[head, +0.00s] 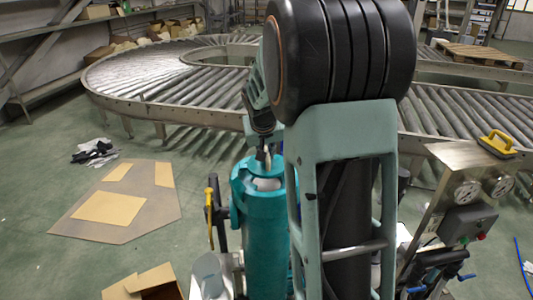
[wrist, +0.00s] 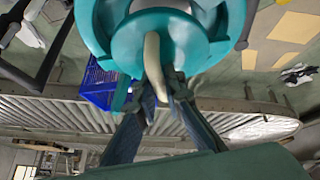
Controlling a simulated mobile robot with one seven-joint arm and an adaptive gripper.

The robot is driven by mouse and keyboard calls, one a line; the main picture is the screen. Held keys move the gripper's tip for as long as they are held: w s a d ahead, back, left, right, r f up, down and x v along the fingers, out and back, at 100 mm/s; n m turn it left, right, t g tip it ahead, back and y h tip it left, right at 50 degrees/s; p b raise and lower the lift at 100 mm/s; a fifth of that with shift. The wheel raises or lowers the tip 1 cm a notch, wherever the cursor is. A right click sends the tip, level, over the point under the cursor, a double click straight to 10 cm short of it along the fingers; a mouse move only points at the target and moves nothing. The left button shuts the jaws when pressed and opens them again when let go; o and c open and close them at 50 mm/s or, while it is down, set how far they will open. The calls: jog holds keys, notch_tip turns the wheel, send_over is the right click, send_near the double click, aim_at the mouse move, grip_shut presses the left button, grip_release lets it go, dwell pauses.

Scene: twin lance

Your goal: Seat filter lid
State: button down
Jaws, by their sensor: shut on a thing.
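The tall teal filter housing (head: 266,240) stands upright in the head view, left of my arm. A teal lid or rim (head: 243,180) is at its top, with a pale part inside it. In the wrist view the round teal lid (wrist: 120,45) fills the top middle, and a pale curved handle (wrist: 152,55) stands out from it. My gripper (wrist: 163,90) is shut on this handle; it also shows just above the housing top in the head view (head: 264,155). I cannot tell whether the lid is flush with the housing. My arm hides the housing's right side.
A steel panel with gauges (head: 467,193) and a yellow handle piece (head: 497,145) stands at the right. A yellow lever (head: 210,215) is just left of the housing. Flat cardboard (head: 115,203) lies on the floor at left. A curved roller conveyor (head: 150,75) runs behind.

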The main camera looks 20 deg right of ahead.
aim_at(266, 168)
jog(key=shift+f+b, duration=2.5)
jog(key=shift+f, duration=0.3)
jog(key=c, duration=1.9)
grip_release()
jog(key=shift+c, duration=0.2)
jog(key=v, duration=1.2)
